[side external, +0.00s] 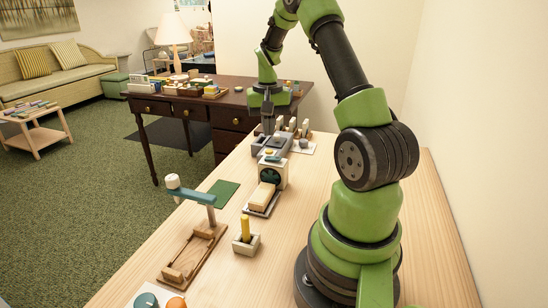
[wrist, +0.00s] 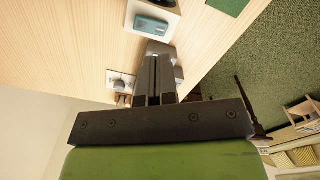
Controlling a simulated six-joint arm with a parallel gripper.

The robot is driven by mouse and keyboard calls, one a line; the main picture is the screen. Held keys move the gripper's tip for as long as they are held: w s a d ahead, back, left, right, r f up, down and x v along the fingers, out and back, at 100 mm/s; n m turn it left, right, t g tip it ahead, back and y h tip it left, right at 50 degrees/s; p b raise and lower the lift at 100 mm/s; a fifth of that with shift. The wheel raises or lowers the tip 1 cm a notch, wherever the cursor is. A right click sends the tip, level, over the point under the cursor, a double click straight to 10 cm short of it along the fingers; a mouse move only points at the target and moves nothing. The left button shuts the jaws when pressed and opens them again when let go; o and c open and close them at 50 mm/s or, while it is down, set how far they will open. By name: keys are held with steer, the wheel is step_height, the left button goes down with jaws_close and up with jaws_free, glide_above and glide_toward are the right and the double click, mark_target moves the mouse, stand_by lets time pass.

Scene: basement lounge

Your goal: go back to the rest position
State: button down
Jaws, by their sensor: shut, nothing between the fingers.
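My gripper (side external: 268,122) is at the far part of the light wooden table (side external: 325,180), pointing down over a grey device (side external: 272,145). In the wrist view its two dark fingers (wrist: 153,78) lie side by side with a thin slit between them, shut and empty. Whether the fingertips touch the grey device cannot be told. Part of the device is hidden behind the fingers in the wrist view.
Near my gripper stand a white unit with a dark round face (side external: 272,173) and a board with several upright pieces (side external: 300,135). Closer are a wooden block (side external: 262,197), a yellow peg in a holder (side external: 245,229) and a wooden stand with a lever (side external: 195,250). A wall bounds the right.

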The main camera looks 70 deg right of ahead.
steer(key=shift+r, duration=0.3)
steer(key=w+a+r+n+t, duration=0.2)
steer(key=w+a+r, duration=0.1)
steer(key=a+r, duration=0.55)
steer(key=s+a+r+n+t+y, duration=0.1)
steer(key=s+a+r+n+t, duration=0.1)
steer(key=s+a, duration=0.4)
steer(key=s+a+r+n+t+y, duration=0.1)
steer(key=s+a+r+n+t, duration=0.2)
steer(key=a, duration=1.1)
steer(key=s+r+n, duration=0.1)
steer(key=s+r, duration=0.1)
steer(key=s, duration=0.1)
steer(key=shift+a+r, duration=0.15)
